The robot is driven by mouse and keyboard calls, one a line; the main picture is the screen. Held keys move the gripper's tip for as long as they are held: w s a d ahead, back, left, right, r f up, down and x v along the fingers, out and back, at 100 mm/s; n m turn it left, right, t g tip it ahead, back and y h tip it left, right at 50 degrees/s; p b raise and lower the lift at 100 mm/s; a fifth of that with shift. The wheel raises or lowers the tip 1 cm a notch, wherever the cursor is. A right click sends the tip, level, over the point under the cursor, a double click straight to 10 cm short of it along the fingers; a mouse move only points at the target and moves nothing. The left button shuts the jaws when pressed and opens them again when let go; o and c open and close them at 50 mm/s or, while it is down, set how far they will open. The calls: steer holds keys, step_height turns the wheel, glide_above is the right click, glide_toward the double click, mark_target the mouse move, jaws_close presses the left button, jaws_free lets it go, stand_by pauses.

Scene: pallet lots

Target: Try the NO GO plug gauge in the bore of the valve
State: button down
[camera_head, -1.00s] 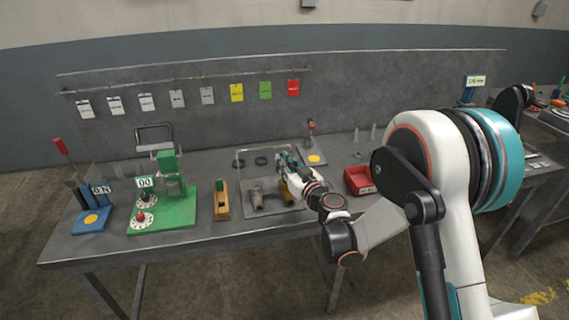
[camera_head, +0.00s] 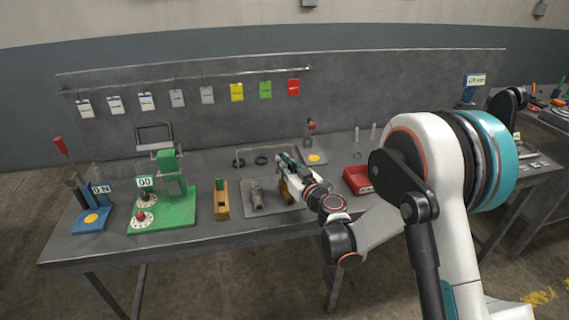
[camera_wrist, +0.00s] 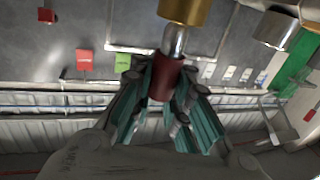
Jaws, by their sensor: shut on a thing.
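My gripper (camera_wrist: 160,98) is shut on the dark red handle of a plug gauge (camera_wrist: 165,78). The gauge's bright steel end points at the brass-coloured valve (camera_wrist: 185,10) at the top of the wrist view. The steel end meets the valve's edge in the picture; I cannot tell whether it is inside the bore. In the head view my gripper (camera_head: 285,164) is over the tray (camera_head: 272,207), and the brass valve (camera_head: 284,193) is partly hidden by my arm. A grey valve (camera_head: 257,195) lies on the tray to its left; it also shows in the wrist view (camera_wrist: 275,30).
A wooden gauge block (camera_head: 221,201), a green fixture (camera_head: 180,210) and a blue stand (camera_head: 92,219) stand to the left. A red bin (camera_head: 357,180) is right of my gripper. Coloured cards (camera_head: 265,90) hang from the rail behind.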

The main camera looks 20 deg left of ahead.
steer(key=shift+f, duration=1.2)
steer(key=shift+r, duration=0.1)
steer(key=shift+r+p, duration=1.3)
steer(key=shift+r, duration=1.25)
